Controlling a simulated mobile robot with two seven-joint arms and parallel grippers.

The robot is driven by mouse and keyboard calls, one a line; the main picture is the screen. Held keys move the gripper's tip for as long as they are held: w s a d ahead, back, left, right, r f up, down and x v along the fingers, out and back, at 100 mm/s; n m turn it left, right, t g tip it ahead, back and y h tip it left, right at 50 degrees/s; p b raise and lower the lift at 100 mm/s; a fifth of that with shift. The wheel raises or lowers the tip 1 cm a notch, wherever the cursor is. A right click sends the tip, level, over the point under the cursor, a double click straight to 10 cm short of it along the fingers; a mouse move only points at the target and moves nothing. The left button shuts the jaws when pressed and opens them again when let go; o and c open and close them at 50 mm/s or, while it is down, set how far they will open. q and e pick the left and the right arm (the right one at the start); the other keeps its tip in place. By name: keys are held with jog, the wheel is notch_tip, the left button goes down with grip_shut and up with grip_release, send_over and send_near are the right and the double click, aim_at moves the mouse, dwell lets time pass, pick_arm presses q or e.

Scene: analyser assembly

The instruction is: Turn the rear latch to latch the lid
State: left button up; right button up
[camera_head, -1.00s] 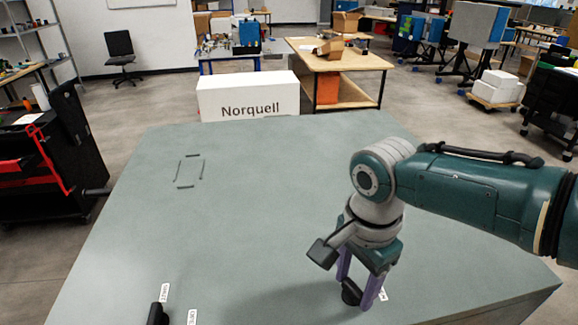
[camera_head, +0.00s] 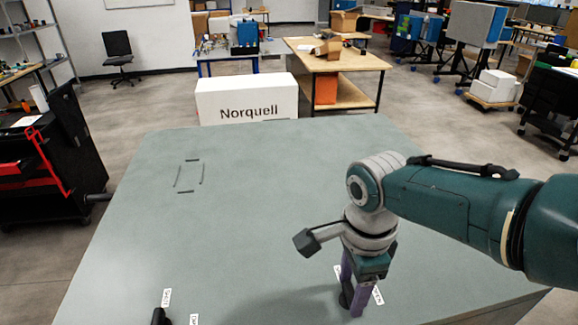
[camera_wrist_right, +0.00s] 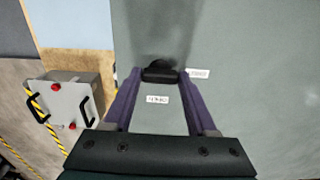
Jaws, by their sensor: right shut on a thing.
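The rear latch is a small black knob on the grey-green lid (camera_head: 240,230). In the head view its dark edge (camera_head: 345,299) shows at the purple fingers of my right gripper (camera_head: 352,303), near the lid's front right. In the right wrist view the black latch (camera_wrist_right: 160,76) lies crosswise between the fingertips, which are shut on it. A white label (camera_wrist_right: 198,73) sits just right of the latch, in line with it. Another label (camera_wrist_right: 157,100), seemingly reading OPEN, lies between the fingers. My left gripper is not in view.
A second black latch (camera_head: 158,317) with white labels (camera_head: 167,297) sits at the lid's lower left, partly cut off. A dark outlined rectangle (camera_head: 189,176) marks the lid's far left. The rest of the lid is clear. A grey box with black handles (camera_wrist_right: 70,103) stands beyond it.

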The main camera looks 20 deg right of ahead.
aim_at(351, 292)
jog(key=o, duration=1.4)
jog(key=shift+c, duration=0.2)
notch_tip(351, 292, up, 8)
jog(key=p, duration=0.3)
jog(key=shift+r+p, duration=0.2)
jog(key=shift+p, duration=0.2)
jog(key=shift+d+r, duration=0.1)
jog(key=shift+r, duration=0.7)
jog(key=s+a+r+n+t+p, duration=0.3)
jog(key=s+r+n+p, duration=0.7)
jog(key=s+r+n, duration=0.6)
notch_tip(351, 292, up, 2)
jog(key=n, duration=0.6)
jog(key=shift+s+a+r+n+t, duration=0.2)
jog(key=shift+s+n+t, duration=0.05)
jog(key=shift+n+t, duration=0.05)
